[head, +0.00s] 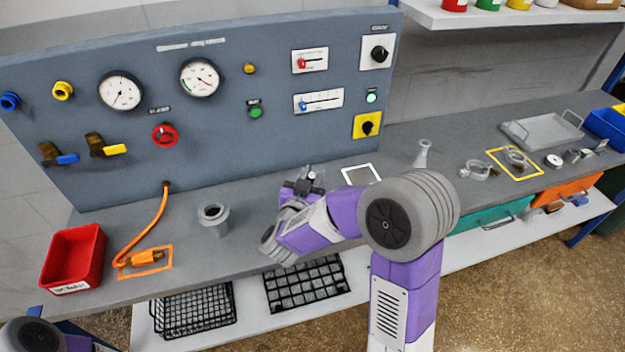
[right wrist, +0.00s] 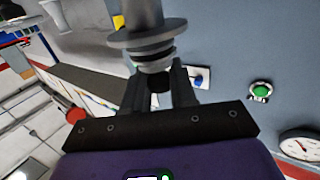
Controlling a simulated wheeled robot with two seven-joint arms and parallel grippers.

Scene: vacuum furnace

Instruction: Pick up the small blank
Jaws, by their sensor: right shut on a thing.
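My right gripper (right wrist: 158,90) is shut on a grey round flanged piece, which I take to be the small blank (right wrist: 148,35). In the right wrist view it has a wide disc, a narrower ringed part towards the fingers and a dark stub beyond. In the head view my right gripper (head: 303,184) is above the bench in front of the panel, and the held piece is small and hard to make out there. My left gripper is not in view.
A grey flanged pipe port (head: 213,218) stands upright on the bench left of my right gripper. A red bin (head: 74,258) and an orange connector (head: 145,257) are further left. A grey cone-shaped fitting (head: 422,156) stands right of a white-framed pad (head: 361,174). The gauge panel (head: 220,120) rises behind.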

